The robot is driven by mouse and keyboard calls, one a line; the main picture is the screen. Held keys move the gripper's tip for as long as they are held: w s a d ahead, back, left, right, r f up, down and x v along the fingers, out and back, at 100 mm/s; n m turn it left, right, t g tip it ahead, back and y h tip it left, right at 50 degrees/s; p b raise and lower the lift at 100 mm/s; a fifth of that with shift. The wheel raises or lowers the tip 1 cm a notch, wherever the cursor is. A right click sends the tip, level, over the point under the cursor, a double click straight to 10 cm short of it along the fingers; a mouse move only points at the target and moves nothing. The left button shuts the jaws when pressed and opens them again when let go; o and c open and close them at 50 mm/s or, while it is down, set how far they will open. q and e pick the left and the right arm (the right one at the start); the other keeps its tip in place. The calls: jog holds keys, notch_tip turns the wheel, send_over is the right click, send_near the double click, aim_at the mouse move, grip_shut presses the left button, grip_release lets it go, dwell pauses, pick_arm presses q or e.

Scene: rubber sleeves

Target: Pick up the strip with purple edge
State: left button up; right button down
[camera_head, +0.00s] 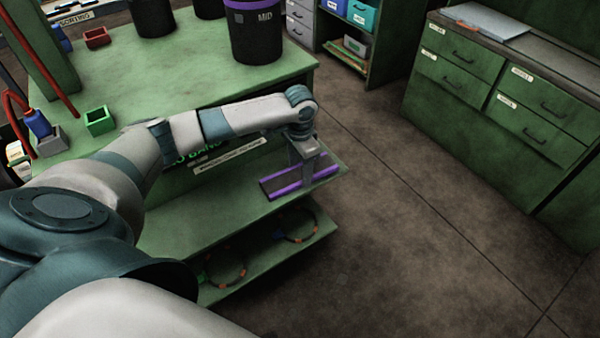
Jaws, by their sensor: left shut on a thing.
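The strip with purple edge (279,188) is a dark flat piece with purple along its long sides. It lies on or just above the right end of the green shelf (210,217) below the bench top. My left gripper (307,181) comes down over the strip from above and is shut on it near its right part. The gripper hides a part of the strip. I cannot tell whether the strip touches the shelf. My right gripper is not in view.
The green bench top (190,80) carries dark bins, one a purple-rimmed bin marked MID (256,35), a red box (96,38) and a green box (100,121). Cable loops (296,226) lie on the lower shelf. Green drawers (500,100) stand right; the floor between is clear.

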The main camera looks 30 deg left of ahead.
pick_arm(q)
jog(key=shift+r, duration=0.15)
notch_tip(320, 180, up, 3)
jog(key=p, duration=0.3)
jog(key=s+r+p, duration=0.1)
jog(key=p, duration=0.1)
jog(key=s+r+p, duration=0.1)
jog(key=p, duration=0.1)
jog(key=shift+d+r, duration=0.25)
jog(key=shift+d, duration=0.15)
jog(key=s+d+r, duration=0.3)
jog(key=s+r, duration=0.2)
jog(key=s, duration=0.4)
jog(key=shift+d+r+b, duration=0.15)
jog(key=shift+d+b, duration=0.1)
jog(key=shift+b, duration=0.05)
jog(key=s+d+f+n+b, duration=0.2)
jog(key=s+d+f+b, duration=0.1)
jog(key=d+f+b, duration=0.2)
jog(key=s+d+f+n+b, duration=0.3)
jog(key=d+f+b, duration=0.3)
jog(key=f+b, duration=0.4)
jog(key=shift+s+d+f+b, duration=0.15)
jog(key=shift+s+f+b, duration=0.15)
jog(key=shift+b, duration=0.05)
